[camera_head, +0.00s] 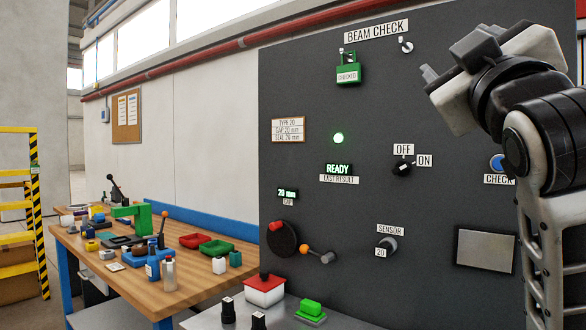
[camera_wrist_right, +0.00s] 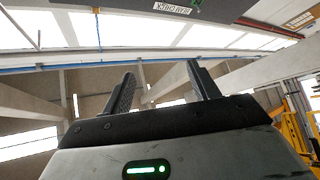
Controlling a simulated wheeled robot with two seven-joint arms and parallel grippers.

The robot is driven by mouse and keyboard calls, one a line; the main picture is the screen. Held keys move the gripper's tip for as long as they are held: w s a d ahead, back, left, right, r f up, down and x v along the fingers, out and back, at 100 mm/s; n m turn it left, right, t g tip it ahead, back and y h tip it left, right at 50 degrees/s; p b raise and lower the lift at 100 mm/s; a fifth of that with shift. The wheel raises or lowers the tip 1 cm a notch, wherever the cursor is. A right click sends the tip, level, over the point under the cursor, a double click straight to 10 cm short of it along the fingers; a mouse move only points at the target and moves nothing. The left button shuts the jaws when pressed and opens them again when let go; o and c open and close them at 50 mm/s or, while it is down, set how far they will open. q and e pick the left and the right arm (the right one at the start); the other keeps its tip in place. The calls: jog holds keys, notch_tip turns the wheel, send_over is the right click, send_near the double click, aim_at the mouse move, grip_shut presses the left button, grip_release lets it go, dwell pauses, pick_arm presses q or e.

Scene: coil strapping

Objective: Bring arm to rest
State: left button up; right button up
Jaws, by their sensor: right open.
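My right gripper (camera_head: 436,82) is raised in front of the upper right of the dark panel (camera_head: 330,110) in the head view, with its arm at the right edge. In the right wrist view my right gripper (camera_wrist_right: 163,84) points upward, fingers apart and nothing between them. My left gripper is in neither view. The panel's READY display (camera_head: 338,169) and a round lamp (camera_head: 338,138) glow green. The OFF/ON knob (camera_head: 402,169) and blue CHECK button (camera_head: 497,162) lie left of and behind my arm.
A wooden workbench (camera_head: 180,285) at left carries a green press (camera_head: 133,220), trays, bottles and small parts.

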jog(key=w+a+f+g+y, duration=0.1)
jog(key=w+f, duration=0.2)
jog(key=f, duration=0.3)
jog(key=w+f+n+g+y+b, duration=0.1)
jog(key=w+f, duration=0.1)
jog(key=f, duration=0.4)
jog(key=w+a+f+g+y, duration=0.1)
jog(key=w+f, duration=0.2)
jog(key=f, duration=0.3)
notch_tip(320, 180, down, 26)
jog(key=s+a+g+y+b, duration=0.1)
jog(key=a+g+y, duration=0.1)
jog(key=g, duration=0.2)
pick_arm(q)
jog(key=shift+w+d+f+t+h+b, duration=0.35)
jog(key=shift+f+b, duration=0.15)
jog(key=shift+b, duration=0.65)
pick_arm(e)
jog(key=s+a+f+m+g, duration=0.1)
jog(key=s+f+m+g, duration=0.1)
jog(key=s+f, duration=0.9)
jog(key=s+a+f+m+g+y, duration=0.1)
jog(key=s+f+m+g, duration=0.2)
jog(key=s+f, duration=0.9)
notch_tip(320, 180, down, 7)
jog(key=shift+s+f+g+y, duration=0.1)
jog(key=shift+s+g+y, duration=0.15)
jog(key=shift+g, duration=0.45)
